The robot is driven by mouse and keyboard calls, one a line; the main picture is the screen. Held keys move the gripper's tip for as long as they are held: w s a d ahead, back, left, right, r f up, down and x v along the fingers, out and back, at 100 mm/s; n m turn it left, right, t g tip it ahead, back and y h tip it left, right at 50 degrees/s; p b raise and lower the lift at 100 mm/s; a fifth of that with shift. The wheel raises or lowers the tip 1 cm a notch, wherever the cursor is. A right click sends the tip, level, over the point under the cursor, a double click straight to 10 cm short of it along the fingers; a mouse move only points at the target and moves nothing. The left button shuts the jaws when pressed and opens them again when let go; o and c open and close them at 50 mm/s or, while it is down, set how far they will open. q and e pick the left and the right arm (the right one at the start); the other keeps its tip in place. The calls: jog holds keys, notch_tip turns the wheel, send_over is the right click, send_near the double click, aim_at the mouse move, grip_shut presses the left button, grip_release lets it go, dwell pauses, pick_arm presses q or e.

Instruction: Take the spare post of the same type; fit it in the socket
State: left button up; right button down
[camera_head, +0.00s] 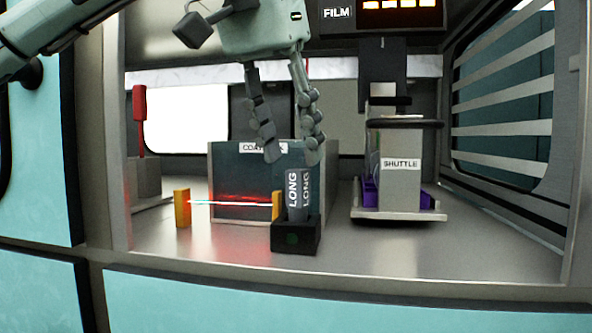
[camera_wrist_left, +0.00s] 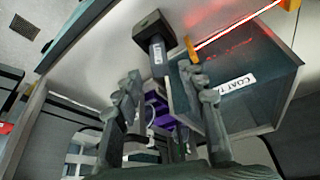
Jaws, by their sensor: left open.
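A dark grey post marked "LONG" (camera_head: 297,190) stands upright in a black square socket block (camera_head: 296,238) at the front middle of the bench. In the left wrist view, the post (camera_wrist_left: 157,52) rises from the socket block (camera_wrist_left: 151,23) beyond the fingertips. My left gripper (camera_head: 290,158) is open and empty, pointing down just above and slightly left of the post's top, apart from it as far as I can tell. The wrist view shows its spread fingers (camera_wrist_left: 162,80) with nothing between them. I see no second post clearly. My right gripper is not in view.
A dark tank labelled "COAT" (camera_head: 228,170) stands behind the post. A glowing beam (camera_head: 235,203) runs between two orange blocks, the right one (camera_head: 277,205) close beside the post. A "SHUTTLE" unit (camera_head: 400,190) with purple parts stands right. The front-right bench (camera_head: 410,255) is clear.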

pick_arm(q)
jog(key=v, duration=0.7)
jog(key=shift+s, duration=0.15)
